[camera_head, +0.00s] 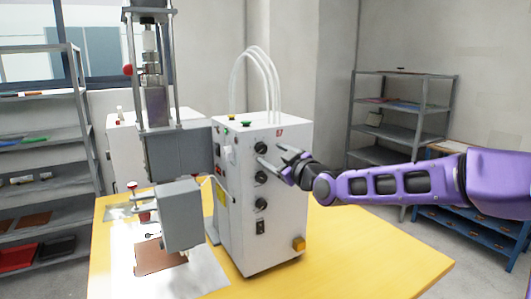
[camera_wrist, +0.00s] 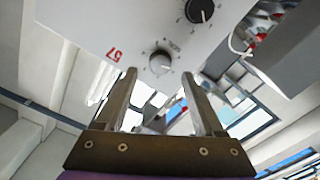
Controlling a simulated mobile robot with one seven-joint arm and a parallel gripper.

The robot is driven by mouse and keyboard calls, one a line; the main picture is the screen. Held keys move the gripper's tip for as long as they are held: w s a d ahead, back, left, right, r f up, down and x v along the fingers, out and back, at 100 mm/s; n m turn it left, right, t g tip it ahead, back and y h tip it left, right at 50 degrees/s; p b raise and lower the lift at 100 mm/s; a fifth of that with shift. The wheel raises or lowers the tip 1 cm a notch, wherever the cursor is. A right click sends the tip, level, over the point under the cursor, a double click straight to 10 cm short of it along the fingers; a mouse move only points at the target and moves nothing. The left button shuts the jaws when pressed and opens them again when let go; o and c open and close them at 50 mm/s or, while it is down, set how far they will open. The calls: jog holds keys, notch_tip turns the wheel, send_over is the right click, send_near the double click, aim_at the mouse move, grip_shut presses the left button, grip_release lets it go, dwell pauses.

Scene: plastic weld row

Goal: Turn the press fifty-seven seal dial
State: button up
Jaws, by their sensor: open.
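The press (camera_head: 240,235) is a white cabinet on the yellow table, with a red "57" on its upper front. Its top dial (camera_head: 261,148) is a round black knob; it also shows in the wrist view as a grey-faced dial (camera_wrist: 160,62), the one closest to the "57". Small lettering beside it seems to read "SEAL". My gripper (camera_head: 274,156) is open and empty at the cabinet front, by this dial. In the wrist view the dial appears between the two fingertips of my gripper (camera_wrist: 159,74), slightly beyond them. I cannot tell whether they touch it.
A grey press head (camera_head: 178,215) stands left. The yellow table (camera_head: 370,262) is clear at right.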

aim_at(263, 149)
jog(key=shift+x, duration=2.25)
grip_shut()
